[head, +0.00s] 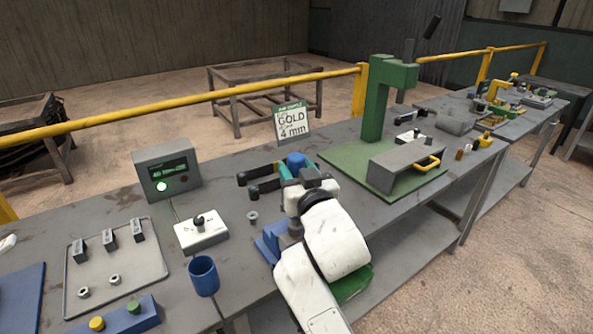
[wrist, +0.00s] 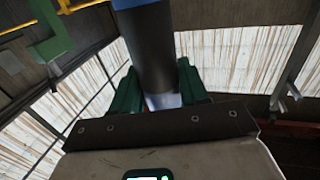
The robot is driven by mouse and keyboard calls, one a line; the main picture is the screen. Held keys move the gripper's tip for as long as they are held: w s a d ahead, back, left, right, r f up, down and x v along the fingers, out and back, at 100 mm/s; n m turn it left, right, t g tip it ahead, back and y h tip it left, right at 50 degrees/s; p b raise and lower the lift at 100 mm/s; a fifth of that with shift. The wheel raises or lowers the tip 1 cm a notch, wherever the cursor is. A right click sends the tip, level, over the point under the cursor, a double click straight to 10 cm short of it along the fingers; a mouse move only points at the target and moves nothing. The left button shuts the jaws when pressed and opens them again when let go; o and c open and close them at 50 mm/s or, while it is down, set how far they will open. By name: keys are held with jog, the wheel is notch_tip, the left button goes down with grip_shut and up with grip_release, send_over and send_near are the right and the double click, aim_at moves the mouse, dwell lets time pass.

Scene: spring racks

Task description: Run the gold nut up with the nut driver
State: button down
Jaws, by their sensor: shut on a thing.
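My gripper (wrist: 160,92) is shut on a dark cylindrical tool, the nut driver (wrist: 147,48), with green fingers on either side of it. The tool has a blue part at the top edge of the wrist view and a paler lower part between the fingers. In the head view a blue cap (head: 296,160) shows above my gripper, over the bench. My white arm hides the bench below it. A sign (head: 292,121) reads GOLD and 4 mm. I cannot make out a gold nut, nor whether the driver touches one.
Left of my arm stand a white box with a black knob (head: 201,233), a blue cup (head: 203,276), a display box with a green light (head: 167,172) and a grey tray (head: 152,238). Two black bars (head: 258,182) lie beside my gripper. A green press (head: 376,105) stands to the right.

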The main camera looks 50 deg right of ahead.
aim_at(296, 156)
jog(key=shift+r+p, duration=2.9)
jog(key=shift+r, duration=0.65)
jog(key=shift+f, duration=0.1)
